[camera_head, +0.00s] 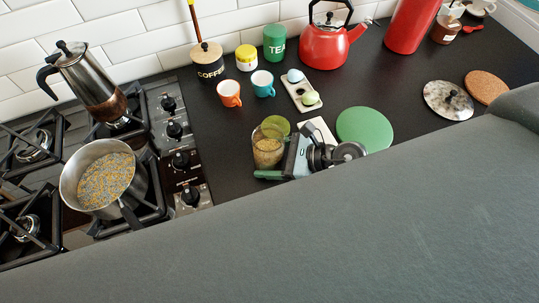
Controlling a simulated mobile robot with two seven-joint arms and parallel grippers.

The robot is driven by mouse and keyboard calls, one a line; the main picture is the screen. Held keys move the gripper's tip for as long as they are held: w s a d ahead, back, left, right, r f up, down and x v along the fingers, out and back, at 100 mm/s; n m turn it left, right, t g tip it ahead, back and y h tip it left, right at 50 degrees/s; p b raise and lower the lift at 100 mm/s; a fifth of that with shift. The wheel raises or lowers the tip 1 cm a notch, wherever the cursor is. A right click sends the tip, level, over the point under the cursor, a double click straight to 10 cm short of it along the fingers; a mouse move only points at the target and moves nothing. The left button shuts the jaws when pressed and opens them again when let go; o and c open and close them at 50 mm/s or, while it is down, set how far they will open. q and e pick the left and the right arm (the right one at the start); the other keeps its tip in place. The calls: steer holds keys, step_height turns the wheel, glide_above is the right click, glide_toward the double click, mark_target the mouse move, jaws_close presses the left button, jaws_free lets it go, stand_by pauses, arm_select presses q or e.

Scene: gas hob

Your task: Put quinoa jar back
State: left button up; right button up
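The quinoa jar (267,154), clear with pale grain in its lower part, stands on the dark counter right of the hob. A yellow-green round shape (276,125) shows at its upper back edge; I cannot tell if it is a lid. My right gripper (270,163) is at the jar, coming from its right side. One green finger lies across the jar's near side, low down. The far finger is mostly hidden, so its grip is unclear. My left gripper is not in view.
A steel pot (104,181) of grain and a moka pot (90,82) are on the hob. Orange (229,94) and teal (263,84) cups, an egg tray (301,91), a green disc (364,129) and a red kettle (332,44) surround the jar. My grey arm hides the front counter.

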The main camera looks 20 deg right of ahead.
steer(key=shift+w, duration=0.1)
steer(key=o, duration=1.4)
steer(key=shift+f, duration=0.15)
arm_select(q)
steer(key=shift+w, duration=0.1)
arm_select(e)
steer(key=shift+r, duration=0.25)
steer(key=b+v, duration=0.1)
steer(key=v, duration=1)
steer(key=shift+f, duration=0.2)
steer(key=shift+s+d+r, duration=0.3)
steer(key=shift+d, duration=0.1)
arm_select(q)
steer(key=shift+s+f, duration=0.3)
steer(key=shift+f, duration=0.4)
